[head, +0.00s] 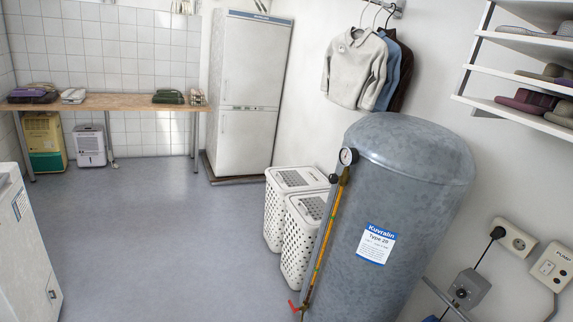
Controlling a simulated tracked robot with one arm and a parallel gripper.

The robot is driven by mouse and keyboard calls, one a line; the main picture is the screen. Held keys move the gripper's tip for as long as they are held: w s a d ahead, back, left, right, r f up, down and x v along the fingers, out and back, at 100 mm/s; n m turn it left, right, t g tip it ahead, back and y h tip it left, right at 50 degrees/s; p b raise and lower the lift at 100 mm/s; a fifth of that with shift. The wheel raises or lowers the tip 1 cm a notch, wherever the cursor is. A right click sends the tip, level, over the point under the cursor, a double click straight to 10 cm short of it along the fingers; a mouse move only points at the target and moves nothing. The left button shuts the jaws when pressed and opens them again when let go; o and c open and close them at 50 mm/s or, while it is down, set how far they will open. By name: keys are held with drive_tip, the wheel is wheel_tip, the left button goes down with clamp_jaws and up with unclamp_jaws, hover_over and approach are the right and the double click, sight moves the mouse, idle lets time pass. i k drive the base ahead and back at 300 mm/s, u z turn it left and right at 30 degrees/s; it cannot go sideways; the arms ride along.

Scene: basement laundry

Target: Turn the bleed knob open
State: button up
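A large grey pressure tank (402,220) with a domed top stands at the right of centre, with a blue and white label (376,243) on its side. A round dial gauge (348,156) sits at the upper left of the tank. A small dark knob-like part (333,178) sticks out just below the gauge. A sight tube (327,238) with an amber strip runs down the tank's left side. A small red handle (293,306) shows at the tube's lower end. I cannot tell which part is the bleed knob or how it is turned. My gripper is not in view.
Two white laundry baskets (287,184) stand close behind the tank's left side. A switch box (467,288) and wall sockets (518,239) are at the right. A white fridge (247,92) and a wooden table (110,99) stand at the back. The floor (160,230) at left centre is clear.

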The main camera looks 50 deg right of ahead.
sight(333, 178)
drive_tip(key=z, duration=0.4)
drive_tip(key=i, duration=1.25)
drive_tip(key=z, duration=0.85)
drive_tip(key=k, duration=0.8)
drive_tip(key=z, duration=0.15)
drive_tip(key=i, duration=0.85)
drive_tip(key=u, duration=0.1)
